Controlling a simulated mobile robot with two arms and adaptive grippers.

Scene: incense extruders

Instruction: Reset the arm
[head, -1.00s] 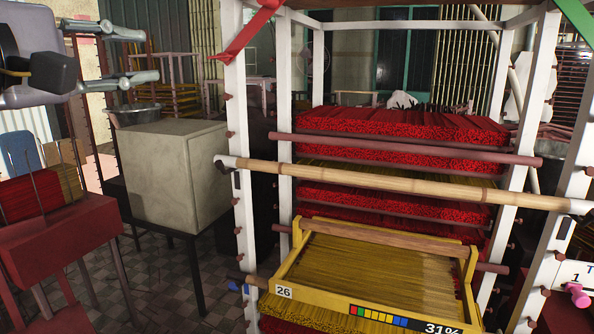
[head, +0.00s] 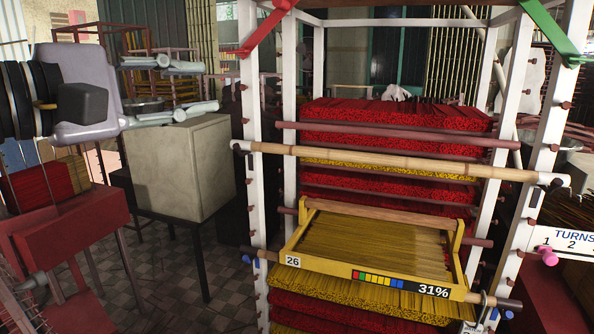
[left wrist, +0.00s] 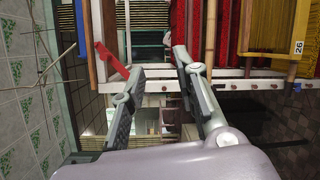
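My left gripper (head: 210,86) comes in from the left in the head view, with its two grey fingers spread one above the other. Nothing is between them. It appears in front of the pale cabinet's upper edge, left of the white rack. In the left wrist view my left gripper (left wrist: 156,65) is also open and empty, with the rack and a red ribbon behind its fingers. My right gripper is in neither view now.
A white rack (head: 254,100) holds red and yellow incense stacks and a yellow tray (head: 400,288) marked 26. A bamboo pole (head: 400,162) crosses its front. A pale cabinet (head: 180,170) and a red table (head: 70,230) stand left. Tiled floor (head: 160,275) shows between them.

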